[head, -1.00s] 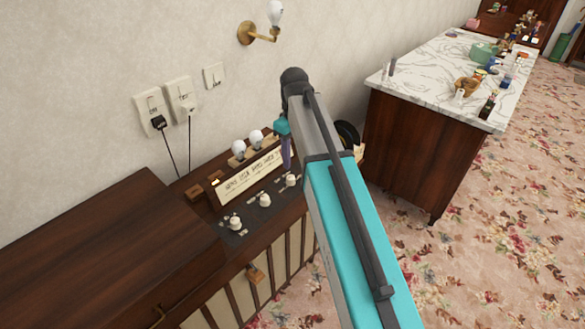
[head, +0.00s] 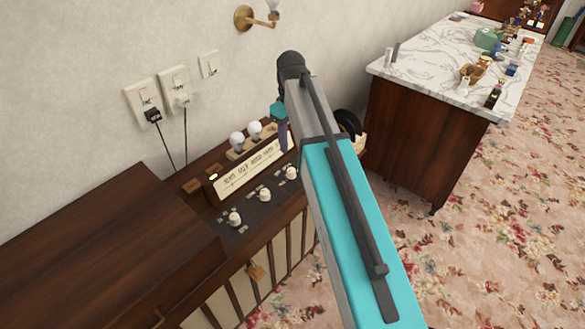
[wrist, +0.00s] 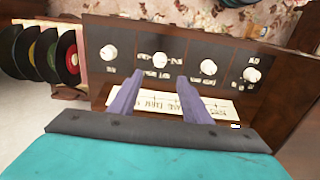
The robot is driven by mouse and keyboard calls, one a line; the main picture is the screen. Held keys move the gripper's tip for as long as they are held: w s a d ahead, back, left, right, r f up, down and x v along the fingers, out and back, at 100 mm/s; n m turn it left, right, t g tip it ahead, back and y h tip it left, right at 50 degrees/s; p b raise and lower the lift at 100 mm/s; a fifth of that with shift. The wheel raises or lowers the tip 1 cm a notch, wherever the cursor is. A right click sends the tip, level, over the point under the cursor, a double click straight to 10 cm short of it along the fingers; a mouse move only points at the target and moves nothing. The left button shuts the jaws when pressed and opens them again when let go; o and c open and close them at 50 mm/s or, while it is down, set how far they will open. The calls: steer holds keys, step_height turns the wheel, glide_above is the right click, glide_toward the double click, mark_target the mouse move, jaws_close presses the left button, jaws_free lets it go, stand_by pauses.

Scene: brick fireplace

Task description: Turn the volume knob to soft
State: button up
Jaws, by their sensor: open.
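A dark control panel on the wooden radio (head: 272,208) carries a row of white knobs. In the head view I see a left knob (head: 234,218), a middle knob (head: 265,194) and a right knob (head: 291,173). The wrist view shows several, including a far-left knob (wrist: 109,52), a second knob (wrist: 160,58), a third knob (wrist: 208,67) and a far-right knob (wrist: 251,74). The labels are too small to read, so I cannot tell which is volume. My gripper (wrist: 160,76) is open and empty, its purple fingers pointing towards the second knob. My arm hides part of the panel in the head view.
A paper dial strip (head: 250,170) and light bulbs (head: 246,136) sit behind the knobs. A dark wooden box lid (head: 110,235) stands at the left. Records (wrist: 45,53) stand beside the radio. A marble-topped cabinet (head: 445,65) is at the right, with open carpet in front.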

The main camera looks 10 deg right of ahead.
mark_target(291, 170)
steer(key=shift+f+p, duration=0.4)
steer(key=shift+f, duration=6.15)
steer(key=c, duration=1)
steer(key=shift+c, duration=0.2)
steer(key=shift+d+m, duration=0.1)
steer(key=shift+m, duration=0.3)
steer(key=m+p, duration=0.2)
steer(key=m, duration=0.3)
steer(key=shift+r, duration=0.1)
steer(key=m+p, duration=0.1)
steer(key=m, duration=0.4)
steer(key=shift+m, duration=0.4)
